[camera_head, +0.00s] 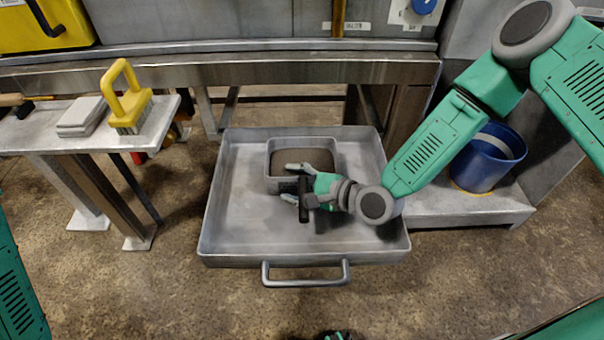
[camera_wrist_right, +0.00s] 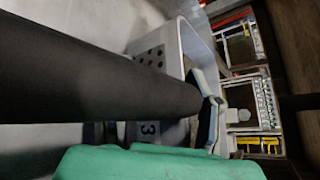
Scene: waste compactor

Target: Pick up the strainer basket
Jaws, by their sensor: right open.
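The strainer basket (camera_head: 330,148) is a grey rectangular basket with brown material inside. It sits in the back middle of a wide grey metal tray (camera_head: 250,225). In the right wrist view, a pale wall with dark holes (camera_wrist_right: 151,58) shows beside the gripper, probably the basket's. My right gripper (camera_head: 291,182) is open at the basket's front left, with one finger over its front rim and the other lower, outside it. Whether it touches the basket cannot be told. A dark bar crosses near the gripper and hides part of the wrist view. My left gripper is not in view.
A blue bucket (camera_head: 488,160) stands on a low ledge at the right. On a side table (camera_head: 40,135) at the left are a yellow-handled brush (camera_head: 128,100) and grey pads (camera_head: 82,116). The tray has a front handle (camera_head: 305,282). A metal bench edge (camera_head: 270,70) runs behind it.

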